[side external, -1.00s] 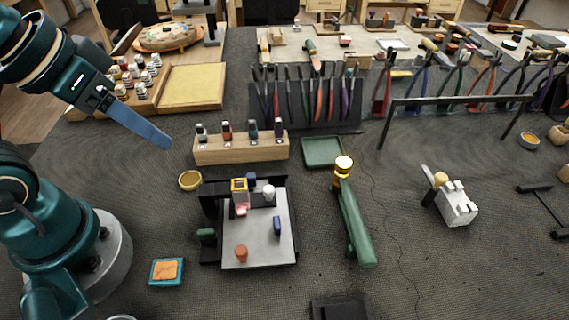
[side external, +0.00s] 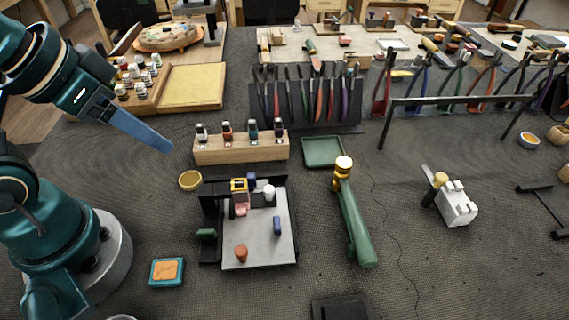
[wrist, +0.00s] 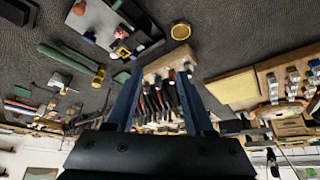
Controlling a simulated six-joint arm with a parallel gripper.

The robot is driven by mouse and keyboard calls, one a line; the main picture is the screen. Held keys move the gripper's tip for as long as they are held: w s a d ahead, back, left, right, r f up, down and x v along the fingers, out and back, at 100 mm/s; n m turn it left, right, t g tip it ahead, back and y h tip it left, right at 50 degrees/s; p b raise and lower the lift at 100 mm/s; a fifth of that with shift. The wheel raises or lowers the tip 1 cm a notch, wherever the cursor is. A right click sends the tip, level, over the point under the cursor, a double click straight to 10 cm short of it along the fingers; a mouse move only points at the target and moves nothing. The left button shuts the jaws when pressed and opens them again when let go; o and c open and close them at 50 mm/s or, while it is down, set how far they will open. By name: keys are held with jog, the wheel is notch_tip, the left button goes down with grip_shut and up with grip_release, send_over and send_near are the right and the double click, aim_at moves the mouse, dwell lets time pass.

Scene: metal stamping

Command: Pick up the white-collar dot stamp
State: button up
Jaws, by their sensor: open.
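Several small stamps stand upright in a row in a wooden block (side external: 240,149) in the side view. The leftmost stamp (side external: 201,132) is dark with a pale, whitish part and looks like the white-collar one, but its collar is too small to be sure. My gripper (side external: 165,146) has blue fingers and hangs in the air left of the block, apart from the stamps. In the wrist view my gripper (wrist: 159,77) is open and empty, with the wooden block (wrist: 165,61) beyond the fingertips. A pale stamp (wrist: 188,66) shows near the right fingertip; the fingers partly hide the row.
A black-framed press with a grey plate (side external: 258,245) stands nearer, and a green tray (side external: 323,152) lies to the right. A rack of pliers and tools (side external: 305,105) is behind. A green-handled hammer (side external: 355,225) lies right.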

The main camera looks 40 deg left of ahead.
jog(key=shift+o, duration=0.4)
jog(key=m+g, duration=0.5)
jog(key=m, duration=0.4)
send_over(200, 125)
notch_tip(200, 125, down, 6)
jog(key=shift+w+d+r, duration=0.1)
jog(key=shift+r, duration=0.05)
jog(key=shift+f+g, duration=0.3)
jog(key=shift+f, duration=2.4)
